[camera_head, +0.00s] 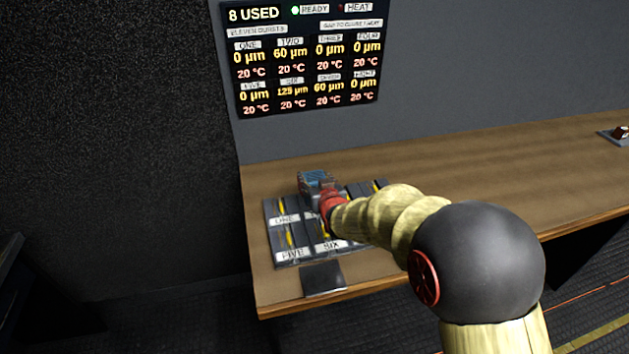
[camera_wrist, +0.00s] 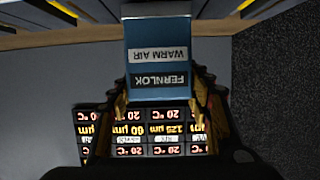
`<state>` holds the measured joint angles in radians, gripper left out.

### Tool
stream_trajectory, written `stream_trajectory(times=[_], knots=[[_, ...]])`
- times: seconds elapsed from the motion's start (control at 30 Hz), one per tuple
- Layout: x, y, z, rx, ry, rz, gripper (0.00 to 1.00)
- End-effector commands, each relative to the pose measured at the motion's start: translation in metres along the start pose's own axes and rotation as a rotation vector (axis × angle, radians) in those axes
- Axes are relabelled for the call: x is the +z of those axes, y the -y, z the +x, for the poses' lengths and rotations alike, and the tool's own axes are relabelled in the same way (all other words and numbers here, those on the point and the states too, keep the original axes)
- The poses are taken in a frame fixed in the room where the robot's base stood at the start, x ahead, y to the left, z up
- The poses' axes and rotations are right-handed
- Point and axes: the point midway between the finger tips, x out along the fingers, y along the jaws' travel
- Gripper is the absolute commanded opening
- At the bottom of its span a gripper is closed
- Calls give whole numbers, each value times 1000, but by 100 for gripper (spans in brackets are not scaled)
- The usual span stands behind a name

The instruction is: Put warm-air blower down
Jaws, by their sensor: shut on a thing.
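The warm-air blower (camera_head: 315,180) shows as a small blue-grey block above the back of the labelled dark panel (camera_head: 270,222). In the wrist view the blower (camera_wrist: 157,65) is a blue block with upside-down labels reading FERNLOK and WARM AIR. My gripper (camera_wrist: 158,98) has a finger on each side of it and is shut on it. In the head view my gripper (camera_head: 331,203) is partly hidden by its own red and cream wrist. I cannot tell whether the blower touches anything below it.
A dark square pad (camera_head: 323,279) lies at the bench's front edge. The wooden bench (camera_head: 480,180) is clear to the right, up to a small device (camera_head: 619,133). A wall display (camera_head: 308,58) reads 8 USED, with READY lit green.

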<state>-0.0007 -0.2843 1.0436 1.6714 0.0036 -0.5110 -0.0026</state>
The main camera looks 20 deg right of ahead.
Motion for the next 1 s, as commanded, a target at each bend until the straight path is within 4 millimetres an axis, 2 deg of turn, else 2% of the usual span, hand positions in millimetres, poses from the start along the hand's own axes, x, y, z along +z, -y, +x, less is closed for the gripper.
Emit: stream_trajectory(times=[0.17,0.2,0.4,0.5,0.9,1.0], knots=[[4,0,2,0,-2,0,11],[5,0,2,0,2,0,51],[5,0,1,0,1,0,62],[5,0,1,0,1,0,68],[0,0,0,0,1,0,68],[-2,0,-12,0,0,0,68]])
